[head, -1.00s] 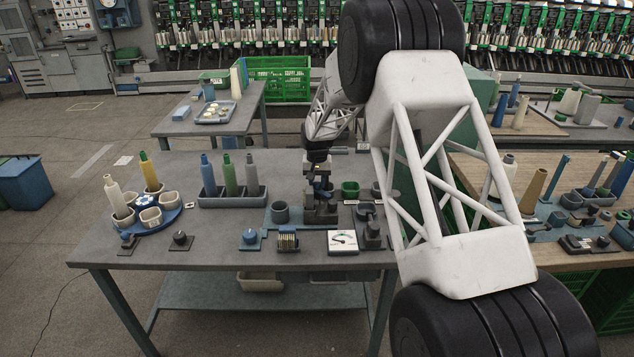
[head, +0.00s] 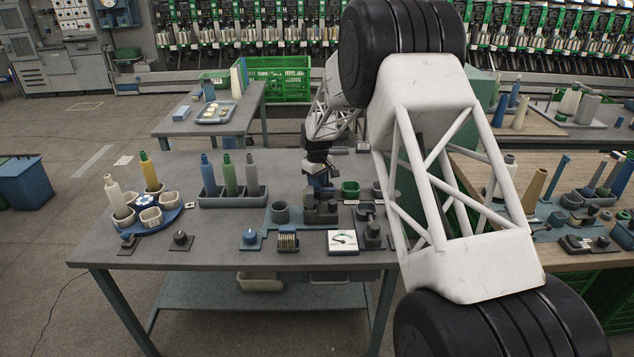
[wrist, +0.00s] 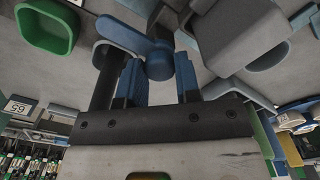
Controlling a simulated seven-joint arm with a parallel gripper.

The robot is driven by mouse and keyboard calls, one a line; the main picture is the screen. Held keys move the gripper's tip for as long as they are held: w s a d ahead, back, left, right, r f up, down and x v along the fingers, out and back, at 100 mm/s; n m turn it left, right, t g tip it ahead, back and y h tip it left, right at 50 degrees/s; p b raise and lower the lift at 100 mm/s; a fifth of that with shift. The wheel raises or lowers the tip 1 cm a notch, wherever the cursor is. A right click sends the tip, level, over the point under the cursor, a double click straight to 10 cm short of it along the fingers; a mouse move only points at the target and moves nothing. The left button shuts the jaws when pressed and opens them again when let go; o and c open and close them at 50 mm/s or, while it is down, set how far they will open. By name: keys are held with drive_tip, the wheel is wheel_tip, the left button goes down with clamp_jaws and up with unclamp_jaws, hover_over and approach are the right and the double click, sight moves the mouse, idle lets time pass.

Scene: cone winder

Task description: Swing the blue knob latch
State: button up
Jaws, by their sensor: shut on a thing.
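In the wrist view, the blue knob latch (wrist: 130,37) is a flat blue lever with a rounded knob at one end. My gripper (wrist: 158,74) has its two blue fingers on either side of the knob and is shut on it. The lever extends from the knob toward the upper left of that view. In the head view, my gripper (head: 322,190) is low over the grey fixture at the middle right of the near table. The latch cannot be made out clearly there.
A gauge (head: 342,242) and a blue dial (head: 249,237) are near the front edge. A rack of bobbins (head: 225,200) stands farther left.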

idle(0.3)
drive_tip(key=o, duration=0.9)
drive_tip(key=shift+r, duration=0.15)
drive_tip(key=shift+r, duration=3.8)
